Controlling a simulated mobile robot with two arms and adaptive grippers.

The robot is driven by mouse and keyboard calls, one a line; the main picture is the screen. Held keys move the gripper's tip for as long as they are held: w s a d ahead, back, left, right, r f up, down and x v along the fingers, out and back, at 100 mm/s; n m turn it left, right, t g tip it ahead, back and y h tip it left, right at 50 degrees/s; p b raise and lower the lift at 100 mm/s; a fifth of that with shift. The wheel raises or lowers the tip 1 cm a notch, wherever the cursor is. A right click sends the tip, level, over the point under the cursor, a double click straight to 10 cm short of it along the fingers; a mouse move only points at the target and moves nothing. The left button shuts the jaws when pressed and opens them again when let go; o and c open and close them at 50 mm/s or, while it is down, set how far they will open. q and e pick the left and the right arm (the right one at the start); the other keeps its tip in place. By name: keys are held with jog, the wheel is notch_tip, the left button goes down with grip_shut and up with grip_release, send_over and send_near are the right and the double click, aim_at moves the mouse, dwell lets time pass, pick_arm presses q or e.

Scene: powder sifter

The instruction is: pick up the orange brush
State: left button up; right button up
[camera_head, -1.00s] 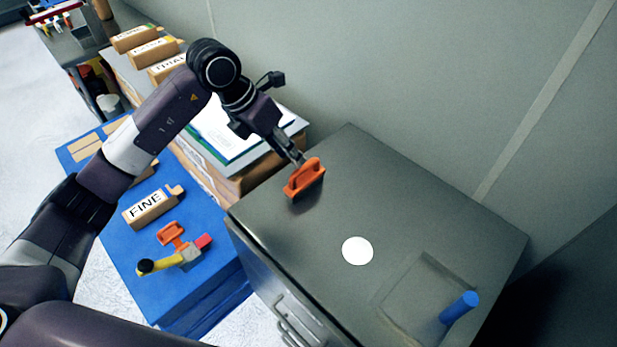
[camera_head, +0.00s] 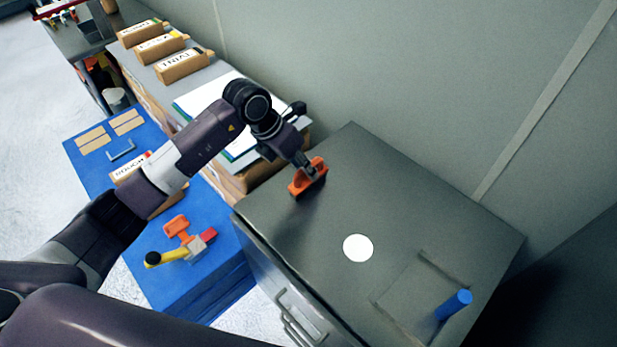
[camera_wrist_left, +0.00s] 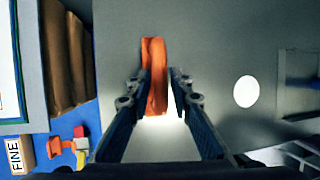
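The orange brush (camera_head: 308,182) stands on the grey cabinet top near its left back edge, with a dark lower part. It also shows upright in the middle of the left wrist view (camera_wrist_left: 154,76). My left gripper (camera_head: 303,163) reaches down to the brush from above. In the left wrist view, the open fingers (camera_wrist_left: 158,85) stand on either side of the orange handle, with a narrow gap visible. The fingers partly hide the brush in the head view. My right gripper is not in view.
The cabinet top (camera_head: 400,205) holds a white disc (camera_head: 358,248) and a blue cylinder (camera_head: 455,305) near a square recess. A blue table (camera_head: 195,295) at left carries a yellow, orange and red item (camera_head: 180,243). Labelled boxes (camera_head: 183,66) stand behind. Walls border the cabinet.

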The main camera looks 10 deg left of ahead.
pick_arm(q)
grip_shut()
jog(key=shift+r, duration=0.15)
notch_tip(320, 180, up, 20)
jog(key=b, duration=0.5)
